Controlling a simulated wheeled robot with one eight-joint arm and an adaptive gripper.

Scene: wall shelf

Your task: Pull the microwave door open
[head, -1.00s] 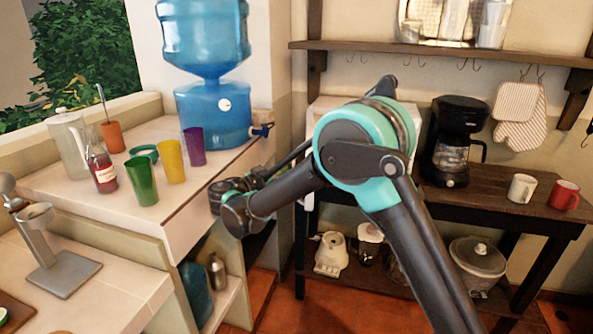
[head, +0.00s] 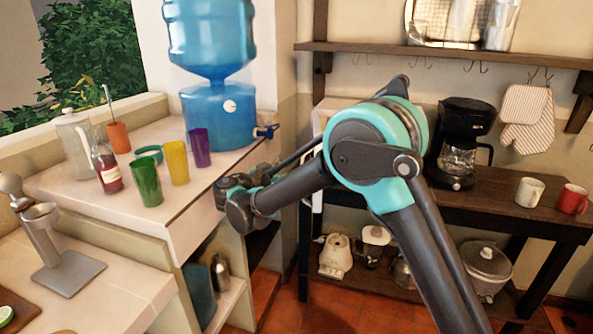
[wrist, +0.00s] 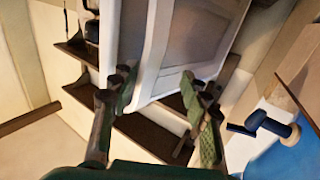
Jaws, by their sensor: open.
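The microwave (wrist: 200,35) is white with a grey door window, and it fills the upper middle of the wrist view. A white upright edge of its front (wrist: 152,50) runs down between my fingers. My gripper (wrist: 158,86) is open, with one green-padded finger on each side of this white part. I cannot tell whether the fingers touch it, or whether the door stands ajar. In the head view, my arm hides most of the microwave, and only a white strip (head: 318,192) and part of its top show. My fingers are hidden there.
A dark wooden table (head: 480,210) holds a coffee maker (head: 462,145), a white mug (head: 529,192) and a red mug (head: 572,199). On the left counter stand a blue water dispenser (head: 215,115) and several cups, close to my arm.

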